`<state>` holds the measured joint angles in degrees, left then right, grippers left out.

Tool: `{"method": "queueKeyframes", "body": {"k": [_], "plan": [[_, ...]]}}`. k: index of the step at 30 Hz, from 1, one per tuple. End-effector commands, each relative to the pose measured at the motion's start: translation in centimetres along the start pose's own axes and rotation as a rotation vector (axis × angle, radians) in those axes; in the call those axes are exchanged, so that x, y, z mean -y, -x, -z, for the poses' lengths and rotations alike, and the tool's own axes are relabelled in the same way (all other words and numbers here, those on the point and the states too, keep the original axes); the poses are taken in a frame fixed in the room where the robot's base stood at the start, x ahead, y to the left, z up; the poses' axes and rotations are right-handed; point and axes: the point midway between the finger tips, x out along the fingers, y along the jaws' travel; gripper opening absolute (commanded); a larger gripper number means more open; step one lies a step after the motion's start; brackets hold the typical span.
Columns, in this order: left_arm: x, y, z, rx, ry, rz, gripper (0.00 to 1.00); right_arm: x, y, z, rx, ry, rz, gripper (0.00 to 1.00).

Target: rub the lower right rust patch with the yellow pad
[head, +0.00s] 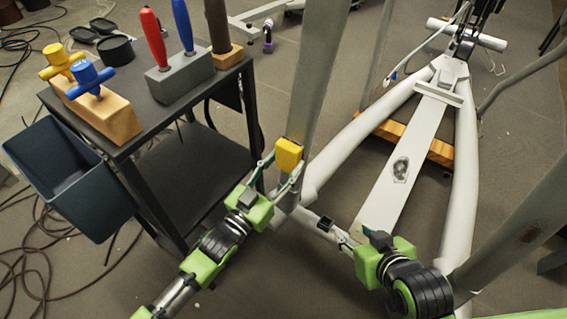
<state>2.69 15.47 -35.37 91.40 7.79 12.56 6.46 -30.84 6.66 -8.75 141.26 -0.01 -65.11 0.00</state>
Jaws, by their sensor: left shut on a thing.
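The yellow pad (289,154) is held up between the fingers of my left gripper (287,172), in front of the lower part of a grey upright post. My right gripper (356,236) is beside the lower end of the white central beam (425,135); its fingers look apart with nothing between them. A dark grey mottled patch (401,168) is on the central beam.
A black cart (150,205) at the left carries a wooden block with yellow and blue handled tools (88,78), and a grey block with red and blue handled tools (180,73). A dark blue bin (70,180) hangs on its side. Cables lie on the floor. White curved rails (468,190) flank the beam.

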Motion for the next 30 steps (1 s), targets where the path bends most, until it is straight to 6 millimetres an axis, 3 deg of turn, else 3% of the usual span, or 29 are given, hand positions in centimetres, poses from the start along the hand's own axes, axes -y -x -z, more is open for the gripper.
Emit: {"method": "queueKeyframes", "body": {"k": [1,30], "plan": [[0.0,0.2,-0.8,0.020,0.001,0.002,0.26,0.0,0.1,-0.3,0.011,0.000,-0.001,0.40],[0.1,3.3,0.2,0.009,-0.001,0.001,0.26,-1.0,3.8,-9.1,0.399,-0.011,-0.021,0.40]]}}
